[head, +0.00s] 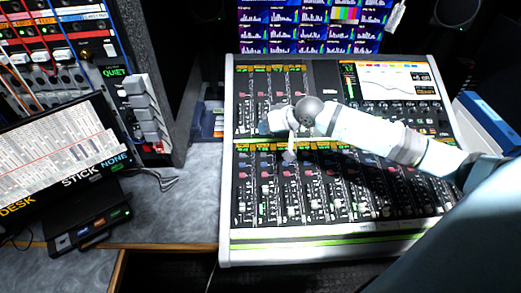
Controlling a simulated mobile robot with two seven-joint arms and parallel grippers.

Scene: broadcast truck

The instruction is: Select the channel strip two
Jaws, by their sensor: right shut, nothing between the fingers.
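The mixing console (300,241) stands on the desk in the middle and right of the head view. It has an upper left bank of channel strips (257,88) and a long lower bank of channel strips (300,200) with faders and small lit buttons. I cannot read the strip labels, so I cannot tell which one is strip two. My right arm reaches in from the right over the console. My right gripper (289,156) is shut and empty, pointing down over the upper left part of the lower bank. Whether it touches a button cannot be told. My left gripper is not in view.
The console's screen (390,82) is at its upper right, with meter monitors (310,25) behind. At left are a patch rack (60,40), a tilted display (60,150) and a small black box (88,225). A blue item (490,120) lies right of the console.

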